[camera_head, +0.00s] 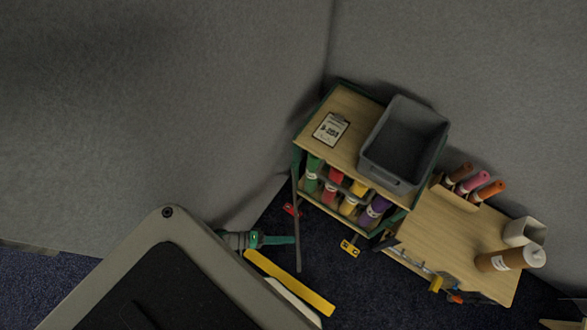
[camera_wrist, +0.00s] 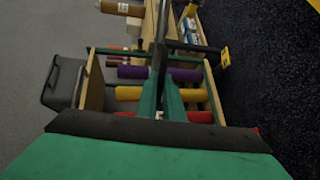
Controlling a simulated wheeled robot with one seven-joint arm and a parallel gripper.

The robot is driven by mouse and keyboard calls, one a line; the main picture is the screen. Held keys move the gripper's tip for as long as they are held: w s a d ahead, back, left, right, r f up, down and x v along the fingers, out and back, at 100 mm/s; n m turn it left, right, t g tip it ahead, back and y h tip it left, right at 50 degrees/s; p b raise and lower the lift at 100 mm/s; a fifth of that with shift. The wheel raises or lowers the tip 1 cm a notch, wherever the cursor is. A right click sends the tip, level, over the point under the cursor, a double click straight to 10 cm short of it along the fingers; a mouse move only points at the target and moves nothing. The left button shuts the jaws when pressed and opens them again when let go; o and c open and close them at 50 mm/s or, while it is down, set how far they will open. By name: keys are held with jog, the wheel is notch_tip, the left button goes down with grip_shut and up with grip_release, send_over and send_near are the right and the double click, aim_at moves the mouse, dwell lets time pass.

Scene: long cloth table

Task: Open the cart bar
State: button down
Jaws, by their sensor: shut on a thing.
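The cart (camera_head: 357,133) has a wooden top, green corner frame and open front with colored rolls inside. The cart bar (camera_head: 296,200) is a thin dark grey bar. One end meets the cart's front left corner, and the bar stands out at an angle from the open front. My gripper (camera_head: 293,240) comes from the left and is shut on the bar toward its free end. In the wrist view the teal fingers (camera_wrist: 165,95) point at the dark bar (camera_wrist: 160,55), with the rolls behind. The exact contact is partly hidden by the fingers.
A grey bin (camera_head: 405,140) and a clipboard (camera_head: 331,129) sit on the cart. Dark carpet (camera_head: 385,300) is open in front; grey walls stand behind.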

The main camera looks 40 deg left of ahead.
jog(key=shift+s+a, duration=0.1)
jog(key=shift+a, duration=0.2)
jog(key=c, duration=1.9)
grip_release()
jog(key=shift+d, duration=0.1)
jog(key=shift+r, duration=0.1)
